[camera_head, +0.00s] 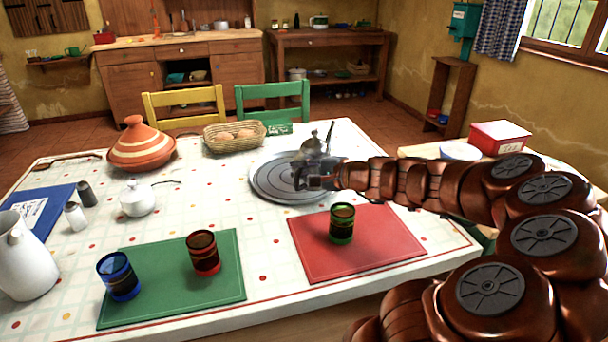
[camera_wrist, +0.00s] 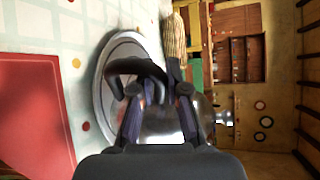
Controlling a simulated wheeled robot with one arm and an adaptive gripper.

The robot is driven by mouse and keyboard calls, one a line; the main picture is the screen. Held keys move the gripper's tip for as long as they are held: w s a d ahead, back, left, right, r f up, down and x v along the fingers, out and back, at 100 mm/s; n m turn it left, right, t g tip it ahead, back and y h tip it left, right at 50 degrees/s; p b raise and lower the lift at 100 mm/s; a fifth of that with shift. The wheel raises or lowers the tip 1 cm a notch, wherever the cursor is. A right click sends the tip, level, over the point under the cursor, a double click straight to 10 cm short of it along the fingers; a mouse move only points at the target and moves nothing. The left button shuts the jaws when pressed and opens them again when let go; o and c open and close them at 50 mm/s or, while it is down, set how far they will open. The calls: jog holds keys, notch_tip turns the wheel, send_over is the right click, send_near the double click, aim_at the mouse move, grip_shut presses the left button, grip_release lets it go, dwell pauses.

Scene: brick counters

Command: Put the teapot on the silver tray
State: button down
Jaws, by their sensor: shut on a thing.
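The silver teapot (camera_head: 312,145) with a dark handle is at my gripper, at the right back part of the round silver tray (camera_head: 265,184). My gripper (camera_head: 308,172) reaches in from the right and covers much of the teapot. In the wrist view, my gripper (camera_wrist: 158,100) is shut on the teapot, whose dark curved handle (camera_wrist: 130,66) shows by the fingers. The tray (camera_wrist: 103,84) lies just beyond it in that view. I cannot tell whether the teapot's base touches the tray.
A red mat (camera_head: 360,248) with a green cup (camera_head: 342,224) lies in front of the tray. An egg basket (camera_head: 234,136) stands behind it. A white lidded pot (camera_head: 137,200) and a tagine (camera_head: 141,148) stand left. Free table lies between pot and tray.

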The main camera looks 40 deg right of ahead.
aim_at(317, 155)
jog(key=shift+w+d+f, duration=0.7)
jog(key=shift+w, duration=0.95)
jog(key=shift+w+d+f, duration=0.65)
jog(key=shift+w+f, duration=0.1)
jog(key=shift+w, duration=0.95)
jog(key=shift+w+d+f, duration=0.7)
jog(key=shift+w, duration=0.95)
jog(key=shift+f, duration=0.15)
jog(key=c, duration=1.2)
grip_release()
jog(key=v, duration=1.2)
